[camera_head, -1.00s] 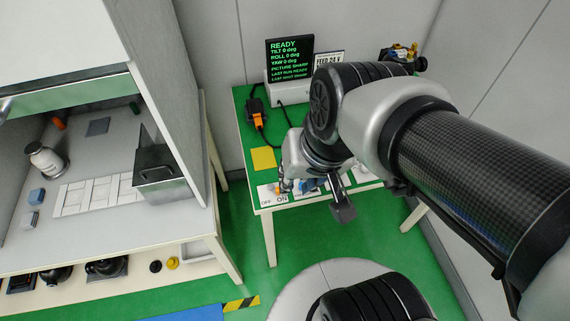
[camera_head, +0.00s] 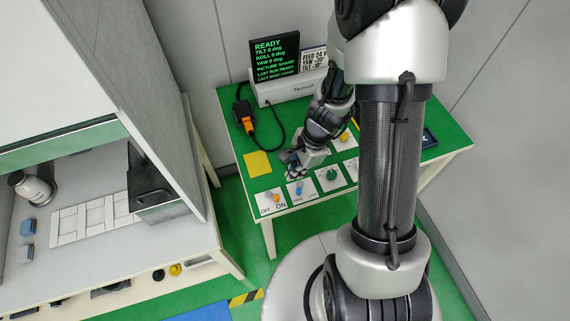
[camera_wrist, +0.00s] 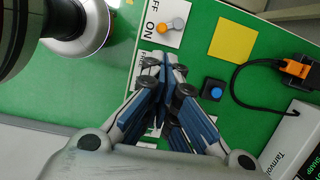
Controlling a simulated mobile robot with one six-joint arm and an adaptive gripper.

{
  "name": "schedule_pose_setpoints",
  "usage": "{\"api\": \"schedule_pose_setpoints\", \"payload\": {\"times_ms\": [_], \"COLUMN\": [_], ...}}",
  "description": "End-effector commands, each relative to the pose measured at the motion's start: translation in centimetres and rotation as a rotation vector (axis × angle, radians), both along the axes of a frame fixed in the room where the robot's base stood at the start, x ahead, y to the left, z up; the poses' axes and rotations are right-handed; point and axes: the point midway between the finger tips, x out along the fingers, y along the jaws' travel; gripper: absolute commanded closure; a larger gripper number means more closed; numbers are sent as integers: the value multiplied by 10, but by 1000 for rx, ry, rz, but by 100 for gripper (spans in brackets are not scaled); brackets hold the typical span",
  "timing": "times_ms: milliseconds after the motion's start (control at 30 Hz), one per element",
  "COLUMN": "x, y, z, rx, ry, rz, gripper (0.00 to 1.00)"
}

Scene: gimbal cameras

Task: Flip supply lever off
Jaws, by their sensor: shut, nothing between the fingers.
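The supply lever (camera_head: 276,198) has an orange tip and sits on a white plate marked OFF and ON at the front left of the green table. In the wrist view the lever (camera_wrist: 163,29) shows near the top, its orange end beside the word ON. My gripper (camera_head: 293,172) is above the table, behind and slightly right of the lever plate. In the wrist view my gripper's fingertips (camera_wrist: 166,66) are together, empty, and apart from the lever. The fingers cover part of the neighbouring panels.
White plates with a blue control (camera_head: 299,187), a green knob (camera_head: 331,175) and a yellow knob (camera_head: 344,136) run along the table. A yellow square (camera_head: 258,164), an orange-black cabled device (camera_head: 244,114) and a READY screen (camera_head: 276,60) lie behind. A black box with a blue button (camera_wrist: 213,90) is beside my fingers.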

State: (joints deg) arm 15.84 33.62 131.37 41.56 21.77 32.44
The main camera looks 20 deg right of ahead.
Motion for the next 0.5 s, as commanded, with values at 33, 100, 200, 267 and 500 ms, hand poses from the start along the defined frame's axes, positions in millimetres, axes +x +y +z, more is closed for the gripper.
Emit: {"api": "schedule_pose_setpoints", "payload": {"times_ms": [33,100,200,267,500], "x": [-3,-5,-7,-7,-7], "y": [-2,-4,-6,-6,-6], "z": [-8,-15,-21,-23,-23], "rx": [1,2,1,0,0], "ry": [20,37,49,51,50], "rz": [-34,-66,-93,-99,-97], "gripper": [100,100,100,100,100]}}
